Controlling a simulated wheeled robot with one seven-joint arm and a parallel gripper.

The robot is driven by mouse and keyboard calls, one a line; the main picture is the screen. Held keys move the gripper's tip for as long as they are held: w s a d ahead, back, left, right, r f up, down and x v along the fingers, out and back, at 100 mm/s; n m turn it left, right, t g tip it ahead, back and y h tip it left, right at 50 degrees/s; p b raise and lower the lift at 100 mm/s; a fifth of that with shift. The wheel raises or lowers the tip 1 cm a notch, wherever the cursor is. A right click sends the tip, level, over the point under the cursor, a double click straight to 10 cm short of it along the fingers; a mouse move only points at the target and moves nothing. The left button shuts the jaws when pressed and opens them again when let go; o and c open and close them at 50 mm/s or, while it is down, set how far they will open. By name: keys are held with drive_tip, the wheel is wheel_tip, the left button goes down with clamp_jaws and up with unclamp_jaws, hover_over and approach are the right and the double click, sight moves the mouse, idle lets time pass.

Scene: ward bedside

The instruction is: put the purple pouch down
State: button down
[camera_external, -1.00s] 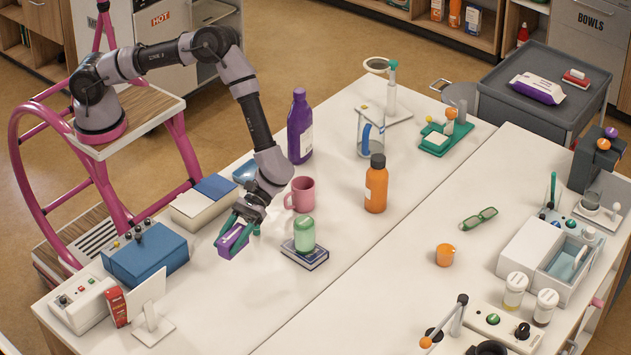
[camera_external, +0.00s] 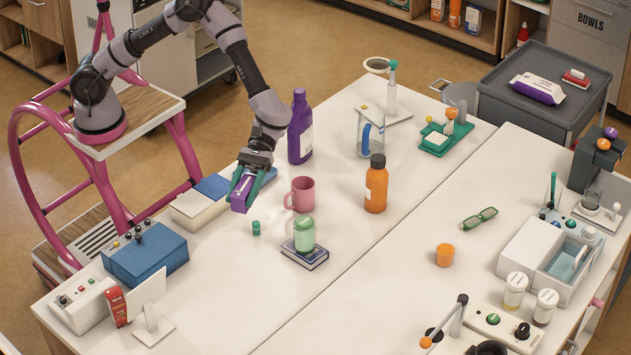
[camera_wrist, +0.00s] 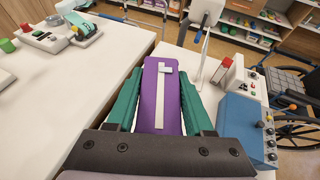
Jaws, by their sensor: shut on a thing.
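The purple pouch (camera_external: 240,193) is a small box-like purple thing with a pale stripe. My gripper (camera_external: 246,187) is shut on it, with a green finger on either side. The pouch hangs tilted above the white table (camera_external: 215,290), left of the pink mug. In the wrist view the purple pouch (camera_wrist: 152,95) lies between the green fingers of my gripper (camera_wrist: 160,105), its white stripe and label facing the camera.
A small green cylinder (camera_external: 256,228) stands on the table just below the pouch. A pink mug (camera_external: 300,194) and a green jar (camera_external: 304,236) on a dark blue book (camera_external: 318,259) are to the right. The front middle of the table is clear.

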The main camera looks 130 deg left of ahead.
drive_tip(key=shift+w+a+f+n+t+y, duration=0.9)
drive_tip(key=shift+w+a+n+t+y, duration=2.05)
drive_tip(key=shift+a, duration=2.45)
drive_tip(key=shift+w+a+f+n+t+y, duration=0.85)
drive_tip(key=shift+w+a+n+t+y, duration=1.2)
drive_tip(key=shift+a+n+y, duration=2.55)
drive_tip(key=s+a+r+n+g+y, duration=0.1)
drive_tip(key=a+r+n+g+y, duration=0.2)
drive_tip(key=a, duration=0.5)
drive_tip(key=s+a+r+n+g+y, duration=0.15)
drive_tip(key=a+n+y, duration=0.3)
drive_tip(key=a, duration=0.45)
drive_tip(key=shift+g, duration=0.25)
drive_tip(key=f, duration=2.3)
drive_tip(key=shift+w+d, duration=0.25)
drive_tip(key=shift+f, duration=2)
drive_tip(key=shift+c, duration=1.4)
unclamp_jaws()
